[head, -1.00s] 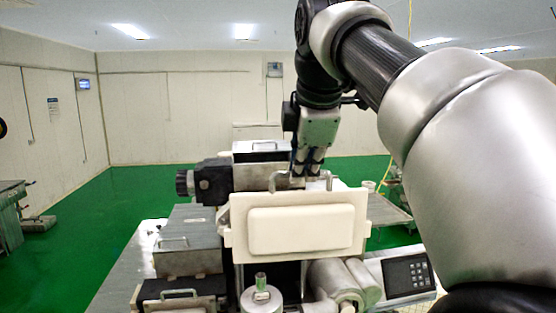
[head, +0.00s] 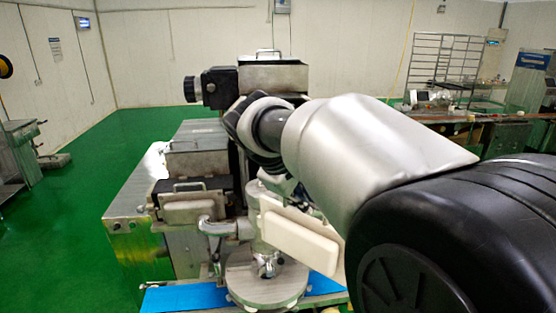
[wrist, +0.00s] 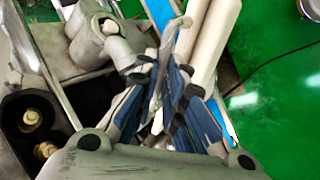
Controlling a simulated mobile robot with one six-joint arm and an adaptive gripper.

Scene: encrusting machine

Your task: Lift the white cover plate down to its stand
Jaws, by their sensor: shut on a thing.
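The white cover plate (head: 300,241) hangs tilted in front of the machine in the head view, its raised rectangular face toward the camera. My arm hides its upper right part. In the wrist view the plate (wrist: 212,45) shows edge-on at the top, beyond the fingers. My gripper (wrist: 168,80) is shut on the plate's metal handle (wrist: 172,42). In the head view the gripper is mostly hidden behind my arm. I cannot make out the stand in either view.
The encrusting machine (head: 188,158) stands behind and left of the plate. A round metal disc (head: 266,288) lies below the plate, beside a blue strip (head: 188,298). Metal pipes (head: 222,228) sit close to its left. Green floor (wrist: 270,80) is open on the right in the wrist view.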

